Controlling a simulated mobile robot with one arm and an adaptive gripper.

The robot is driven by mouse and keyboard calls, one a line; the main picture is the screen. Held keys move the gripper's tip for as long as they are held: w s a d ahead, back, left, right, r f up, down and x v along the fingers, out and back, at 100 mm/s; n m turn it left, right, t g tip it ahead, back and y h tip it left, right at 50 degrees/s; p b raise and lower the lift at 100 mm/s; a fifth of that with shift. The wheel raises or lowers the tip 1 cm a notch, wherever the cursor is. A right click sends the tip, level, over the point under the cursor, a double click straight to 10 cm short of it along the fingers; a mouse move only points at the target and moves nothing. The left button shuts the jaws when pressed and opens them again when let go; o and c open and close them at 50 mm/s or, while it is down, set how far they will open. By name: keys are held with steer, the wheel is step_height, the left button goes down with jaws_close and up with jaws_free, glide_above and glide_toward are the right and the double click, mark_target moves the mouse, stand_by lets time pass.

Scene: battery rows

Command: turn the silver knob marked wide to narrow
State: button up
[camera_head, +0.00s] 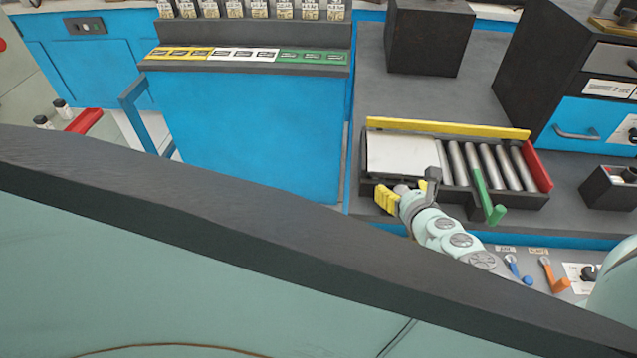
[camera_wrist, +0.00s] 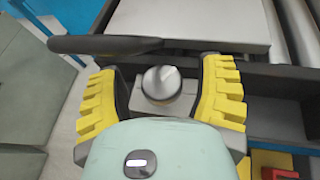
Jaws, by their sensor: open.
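My gripper (camera_wrist: 163,92) is open, with one yellow ribbed finger to each side of the knob. A gap shows on both sides, so I see no grip on it. In the head view my gripper (camera_head: 409,188) is at the front left corner of the roller unit (camera_head: 372,189), and the knob is hard to make out there.
A dark bar (camera_wrist: 105,45) crosses behind the left finger in the wrist view. In the head view a green lever (camera_head: 485,197) sticks out to the right of my gripper. Blue (camera_head: 517,268) and orange (camera_head: 552,274) levers lie on the panel below.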

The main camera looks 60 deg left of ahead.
steer(key=c, duration=1.2)
steer(key=shift+o, duration=0.2)
steer(key=shift+r+m+t+h+p, duration=0.15)
steer(key=shift+m+t+h+p, duration=0.3)
steer(key=shift+m+t, duration=0.4)
steer(key=shift+a+m+t+h, duration=0.1)
steer(key=shift+m+t+h, duration=0.75)
steer(key=shift+m+t, duration=0.3)
steer(key=shift+m, duration=0.3)
steer(key=o, duration=1.1)
steer(key=shift+h, duration=0.3)
